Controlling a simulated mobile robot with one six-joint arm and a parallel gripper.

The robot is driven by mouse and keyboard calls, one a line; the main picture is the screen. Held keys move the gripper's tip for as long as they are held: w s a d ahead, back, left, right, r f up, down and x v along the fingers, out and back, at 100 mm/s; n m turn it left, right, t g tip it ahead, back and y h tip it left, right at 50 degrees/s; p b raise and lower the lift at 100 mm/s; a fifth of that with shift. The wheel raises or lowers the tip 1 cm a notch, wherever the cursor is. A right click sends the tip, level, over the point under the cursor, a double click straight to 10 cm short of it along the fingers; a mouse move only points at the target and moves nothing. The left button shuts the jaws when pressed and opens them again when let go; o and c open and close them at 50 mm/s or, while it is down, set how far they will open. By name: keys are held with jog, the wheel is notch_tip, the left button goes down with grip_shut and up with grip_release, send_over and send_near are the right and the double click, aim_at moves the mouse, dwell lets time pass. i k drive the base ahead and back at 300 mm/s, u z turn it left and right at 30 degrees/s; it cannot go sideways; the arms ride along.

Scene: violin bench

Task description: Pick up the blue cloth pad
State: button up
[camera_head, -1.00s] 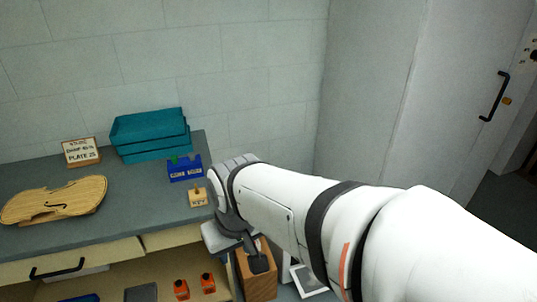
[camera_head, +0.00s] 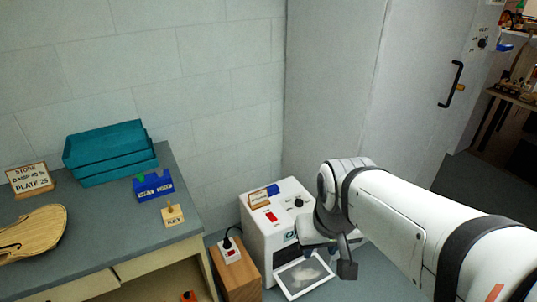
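I cannot make out a blue cloth pad for certain. A small blue piece (camera_head: 272,190) lies on top of the white machine (camera_head: 262,238), beside a small wooden-edged sign; it is too small to tell whether it is cloth. My gripper (camera_head: 340,262) hangs to the right of the machine's front, below and right of the blue piece and apart from it. One dark finger shows, and the rest is hidden behind my wrist, so its opening cannot be judged. Nothing is visibly held.
The bench (camera_head: 120,235) at left carries teal trays (camera_head: 108,155), a blue labelled box (camera_head: 153,186), a violin plate (camera_head: 30,235) and signs. A wooden block (camera_head: 238,278) with a socket stands beside the machine. A framed panel (camera_head: 303,275) leans low in front. A grey cabinet (camera_head: 400,90) stands behind.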

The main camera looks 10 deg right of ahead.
aim_at(273, 190)
jog(key=u, duration=0.05)
jog(key=i, duration=1)
jog(key=z, duration=0.1)
